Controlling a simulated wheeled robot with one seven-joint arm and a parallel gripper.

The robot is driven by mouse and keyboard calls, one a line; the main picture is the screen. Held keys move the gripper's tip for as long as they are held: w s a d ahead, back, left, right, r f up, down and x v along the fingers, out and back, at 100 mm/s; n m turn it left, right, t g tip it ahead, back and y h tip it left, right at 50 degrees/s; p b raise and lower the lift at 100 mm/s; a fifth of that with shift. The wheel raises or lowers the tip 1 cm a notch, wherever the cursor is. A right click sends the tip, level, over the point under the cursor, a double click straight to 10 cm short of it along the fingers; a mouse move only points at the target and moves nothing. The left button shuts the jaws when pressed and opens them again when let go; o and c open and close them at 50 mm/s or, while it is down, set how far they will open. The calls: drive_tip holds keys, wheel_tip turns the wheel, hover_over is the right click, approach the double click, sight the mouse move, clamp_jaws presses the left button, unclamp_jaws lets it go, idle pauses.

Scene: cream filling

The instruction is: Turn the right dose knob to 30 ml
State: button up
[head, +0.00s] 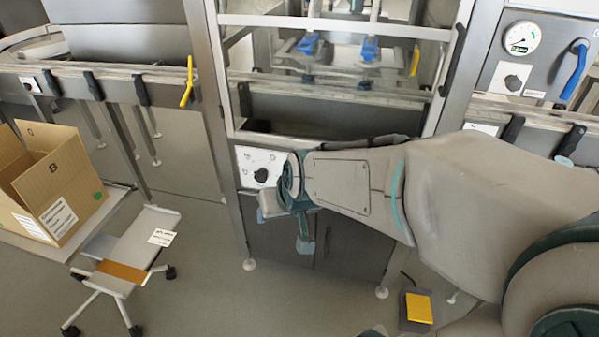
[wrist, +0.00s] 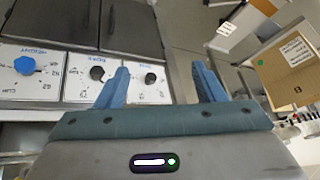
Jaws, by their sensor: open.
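The wrist view is upside down and shows two black knobs on white dial plates. The right dose knob seems to be the black knob (wrist: 97,73) next to the blue knob; its setting is too small to read. The other black knob (wrist: 150,78) is nearer the post; it also shows in the head view (head: 262,175). My gripper (wrist: 160,68) is open and empty, its blue fingers apart, with neither on a knob. The finger at left in the wrist view overlaps the plates' edge. In the head view my arm hides the right knob.
A blue knob (wrist: 24,65) sits on a separate plate beside the black ones. Dark cabinet doors (wrist: 136,25) lie below the plates. A yellow pedal (head: 419,308) lies on the floor.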

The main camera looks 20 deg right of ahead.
drive_tip(key=w+d+f+m+t+h+b, duration=0.1)
drive_tip(key=w+d+f+t+h+b, duration=0.3)
drive_tip(key=f+b, duration=0.35)
drive_tip(key=w+d+f+m+t+h+b, duration=0.1)
drive_tip(key=w+d+f+h+b, duration=0.15)
drive_tip(key=w+f+b, duration=0.45)
drive_tip(key=w+d+f+m+t+h+b, duration=0.1)
drive_tip(key=w+d+f+t+h+b, duration=0.3)
drive_tip(key=f, duration=0.5)
drive_tip(key=shift+h, duration=0.35)
drive_tip(key=b+x, duration=0.2)
drive_tip(key=x, duration=0.2)
drive_tip(key=d+b+x, duration=0.1)
drive_tip(key=b+x, duration=0.1)
drive_tip(key=x, duration=0.3)
drive_tip(key=s+r+b+x, duration=0.1)
drive_tip(key=b+x, duration=0.2)
drive_tip(key=x, duration=0.1)
drive_tip(key=shift+w+d+r, duration=0.1)
drive_tip(key=shift+d, duration=0.4)
drive_tip(key=c, duration=1)
